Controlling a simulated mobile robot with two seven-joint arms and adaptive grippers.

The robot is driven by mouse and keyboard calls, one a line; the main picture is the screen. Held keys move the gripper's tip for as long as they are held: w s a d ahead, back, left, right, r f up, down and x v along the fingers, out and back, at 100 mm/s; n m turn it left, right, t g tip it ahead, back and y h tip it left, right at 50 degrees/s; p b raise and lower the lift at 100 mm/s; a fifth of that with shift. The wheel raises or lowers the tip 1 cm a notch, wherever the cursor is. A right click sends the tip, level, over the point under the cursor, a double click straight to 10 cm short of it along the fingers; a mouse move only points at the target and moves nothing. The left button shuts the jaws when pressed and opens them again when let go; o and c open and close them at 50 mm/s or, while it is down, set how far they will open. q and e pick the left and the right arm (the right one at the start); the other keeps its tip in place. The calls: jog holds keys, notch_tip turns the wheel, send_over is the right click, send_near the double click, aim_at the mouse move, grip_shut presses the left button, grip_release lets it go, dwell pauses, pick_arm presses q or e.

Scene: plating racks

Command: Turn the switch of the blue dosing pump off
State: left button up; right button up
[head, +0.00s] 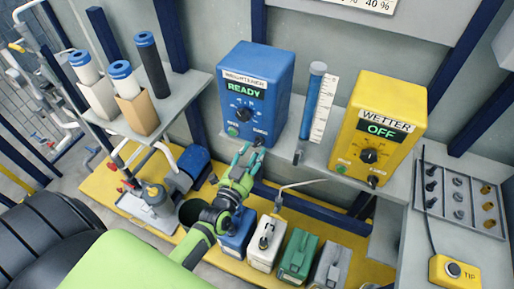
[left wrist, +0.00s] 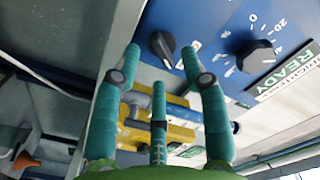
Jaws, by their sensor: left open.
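The blue dosing pump (head: 277,75) stands on the shelf in the head view, with a lit display reading READY. Its black switch (left wrist: 162,46) shows in the left wrist view, low on the pump's face, between my fingertips in the picture. The pump's larger black dial (left wrist: 255,56) sits to the right of the switch in that view. My left gripper (head: 251,151) is open just in front of the lower part of the pump. In the left wrist view the gripper (left wrist: 161,50) has its fingers spread and empty. Whether they touch the switch, I cannot tell. My right gripper is not in view.
A yellow wetter pump (head: 407,105) reading OFF stands to the right, past a blue tube (head: 311,100) with a scale. Several canisters stand below on a yellow platform (head: 343,240). Filter cartridges stand on the left shelf (head: 180,101).

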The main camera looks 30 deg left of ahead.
pick_arm(q)
jog(key=shift+w, duration=1.2)
grip_shut()
